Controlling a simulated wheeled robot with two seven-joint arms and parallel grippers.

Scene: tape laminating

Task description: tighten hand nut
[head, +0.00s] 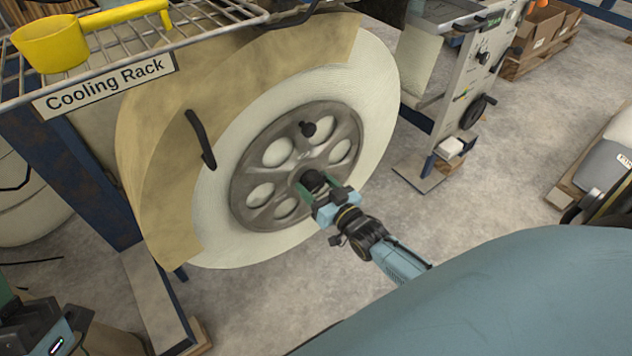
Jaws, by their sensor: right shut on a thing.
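A large white roll (378,110) stands upright with a grey spoked hub (252,170) at its middle. A black hand nut (314,181) sits at the hub's centre. My right gripper (318,190) reaches in from the lower right and is shut on this nut, its green fingers on either side. The fingers hide part of the nut.
Brown sheet (150,170) covers the roll's left and upper edge, with a black handle (201,138) in front. A cooling rack (215,22) holding a yellow scoop (52,44) stands at upper left. A machine panel (470,75) stands behind right. Floor between is clear.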

